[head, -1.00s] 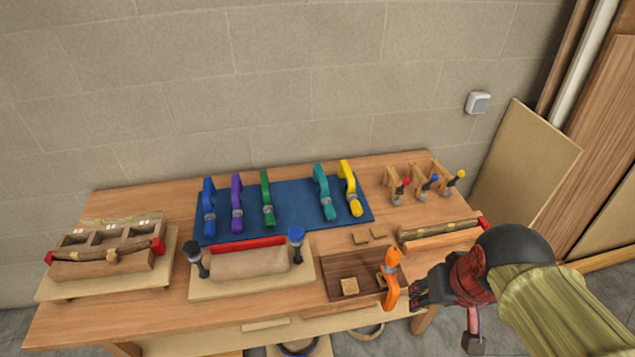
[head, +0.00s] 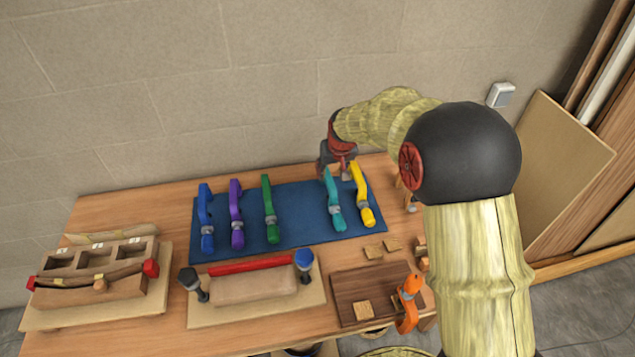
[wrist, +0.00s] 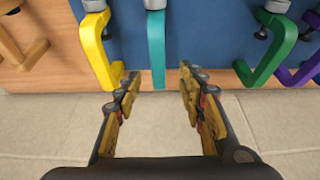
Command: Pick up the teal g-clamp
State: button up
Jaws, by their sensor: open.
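The teal g-clamp (head: 333,200) lies on the blue mat (head: 300,222), between the green clamp (head: 269,208) and the yellow clamp (head: 362,195). In the wrist view the teal g-clamp (wrist: 156,45) stands ahead of my gripper (wrist: 158,82), roughly in line with the gap between the fingers. My gripper is open and empty. In the head view my gripper (head: 335,170) is over the back edge of the mat, at the far end of the teal clamp. Whether a finger touches the clamp cannot be told.
The yellow clamp is close beside the teal one. Purple (head: 236,214) and blue (head: 206,218) clamps lie further left on the mat. An orange clamp (head: 409,300) rests by a dark wooden tray (head: 350,285) in front. My arm hides the table's right side.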

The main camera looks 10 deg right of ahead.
aim_at(329, 180)
jog(key=b+x, duration=0.1)
jog(key=x, duration=0.7)
jog(key=shift+s+d, duration=0.1)
jog(key=shift+d, duration=0.05)
jog(key=c, duration=0.3)
grip_shut()
jog(key=shift+r, duration=0.1)
